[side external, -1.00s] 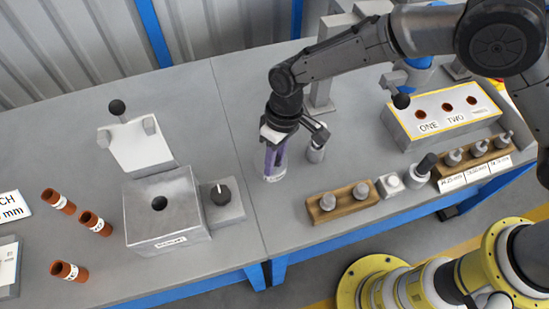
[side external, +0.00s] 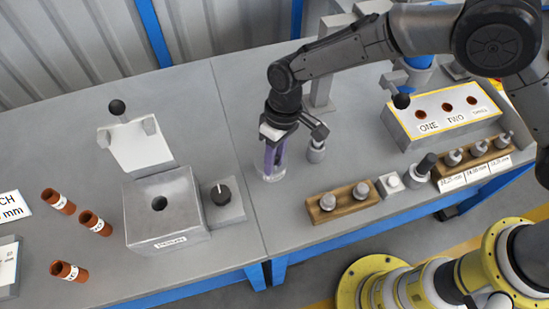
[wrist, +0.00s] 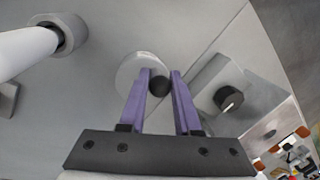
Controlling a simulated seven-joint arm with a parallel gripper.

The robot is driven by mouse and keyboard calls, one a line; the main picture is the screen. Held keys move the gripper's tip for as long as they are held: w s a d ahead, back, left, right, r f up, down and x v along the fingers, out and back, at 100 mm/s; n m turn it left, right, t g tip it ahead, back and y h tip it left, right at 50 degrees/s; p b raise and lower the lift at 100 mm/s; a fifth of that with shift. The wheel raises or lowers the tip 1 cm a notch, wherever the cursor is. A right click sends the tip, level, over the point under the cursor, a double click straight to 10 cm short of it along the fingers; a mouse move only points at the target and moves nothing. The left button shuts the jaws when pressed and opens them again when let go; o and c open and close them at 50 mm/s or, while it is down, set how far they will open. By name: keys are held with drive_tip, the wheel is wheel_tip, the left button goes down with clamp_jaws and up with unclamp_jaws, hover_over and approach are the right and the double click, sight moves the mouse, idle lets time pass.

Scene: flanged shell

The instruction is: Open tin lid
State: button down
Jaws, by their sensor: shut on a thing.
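The tin (side external: 264,172) is a small pale round thing on the grey bench, right of the bench seam in the side view. In the wrist view its pale round top (wrist: 132,70) shows with a dark round knob (wrist: 159,87) on it. My gripper (side external: 273,166) points down over the tin. In the wrist view the purple fingers of my gripper (wrist: 160,73) stand on either side of the dark knob and are shut on it. The fingers cover part of the tin. I cannot tell whether the lid is seated or lifted.
A metal block (side external: 165,220) with a hole and a dial box (side external: 222,205) stand left of the tin. A grey post (side external: 316,152) stands close on its right. A wooden stand (side external: 343,203) is in front. Brown tubes (side external: 95,223) lie far left.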

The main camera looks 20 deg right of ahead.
drive_tip(key=shift+w+r+m+g, duration=0.1)
drive_tip(key=shift+w+r+g, duration=0.35)
drive_tip(key=shift+g, duration=0.45)
drive_tip(key=shift+w+r+m+g, duration=0.1)
drive_tip(key=shift+w+r+g, duration=0.35)
drive_tip(key=shift+g, duration=0.45)
drive_tip(key=shift+w+r+m+g, duration=0.1)
drive_tip(key=shift+w+r+g, duration=0.35)
drive_tip(key=shift+g, duration=0.45)
drive_tip(key=shift+w, duration=0.1)
drive_tip(key=c, duration=0.9)
unclamp_jaws()
drive_tip(key=shift+w+r, duration=0.3)
drive_tip(key=shift+r, duration=0.05)
drive_tip(key=shift+v, duration=1.1)
wheel_tip(320, 180, up, 7)
